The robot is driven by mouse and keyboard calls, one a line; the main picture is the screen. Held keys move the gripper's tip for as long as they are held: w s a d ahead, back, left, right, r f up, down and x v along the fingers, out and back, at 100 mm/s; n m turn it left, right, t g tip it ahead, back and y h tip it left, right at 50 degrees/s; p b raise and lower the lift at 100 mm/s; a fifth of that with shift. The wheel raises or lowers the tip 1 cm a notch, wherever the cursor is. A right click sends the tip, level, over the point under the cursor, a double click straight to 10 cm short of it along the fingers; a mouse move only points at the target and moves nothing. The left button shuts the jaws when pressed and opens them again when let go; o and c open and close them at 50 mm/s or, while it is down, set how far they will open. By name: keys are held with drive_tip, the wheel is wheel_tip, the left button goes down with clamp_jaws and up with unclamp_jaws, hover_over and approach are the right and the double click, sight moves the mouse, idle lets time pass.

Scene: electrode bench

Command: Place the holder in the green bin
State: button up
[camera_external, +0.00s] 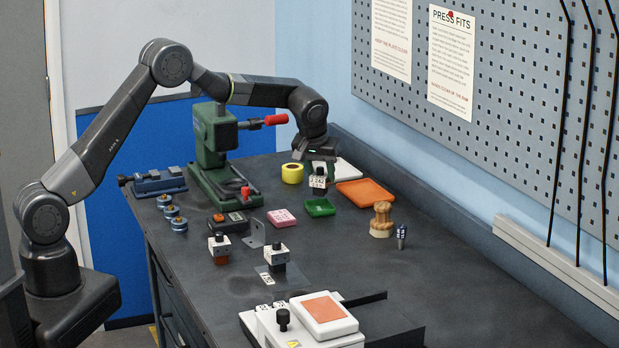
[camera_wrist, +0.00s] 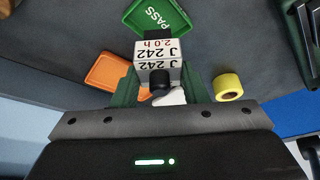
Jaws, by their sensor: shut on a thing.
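My gripper (camera_external: 320,172) is shut on the holder (camera_external: 319,181), a small white block with a dark base and a black knob. In the wrist view the holder (camera_wrist: 158,66) reads "J 242" and "2.0 h" and sits between the green fingers of my gripper (camera_wrist: 158,88). The green bin (camera_external: 319,207) is a shallow tray on the bench, a little nearer the camera than the held holder. It also shows in the wrist view, marked "PASS" (camera_wrist: 140,14), just beyond the holder. The holder appears above the bench and outside the bin.
An orange tray (camera_external: 365,192) lies to the right of the green bin, and a pink box (camera_external: 281,217) to its left. A yellow roll (camera_external: 292,173) and green press (camera_external: 212,150) stand behind. A wooden piece (camera_external: 381,220) and two similar holders (camera_external: 219,246) (camera_external: 278,256) stand nearer.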

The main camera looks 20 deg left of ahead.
sight(320, 185)
drive_tip(key=shift+f+p, duration=0.3)
drive_tip(key=shift+f, duration=1.8)
drive_tip(key=o, duration=1.2)
drive_tip(key=shift+s+r, duration=0.1)
drive_tip(key=shift+r, duration=0.2)
drive_tip(key=b+v, duration=0.2)
drive_tip(key=v, duration=0.9)
drive_tip(key=shift+s+r, duration=0.2)
drive_tip(key=shift+r, duration=0.05)
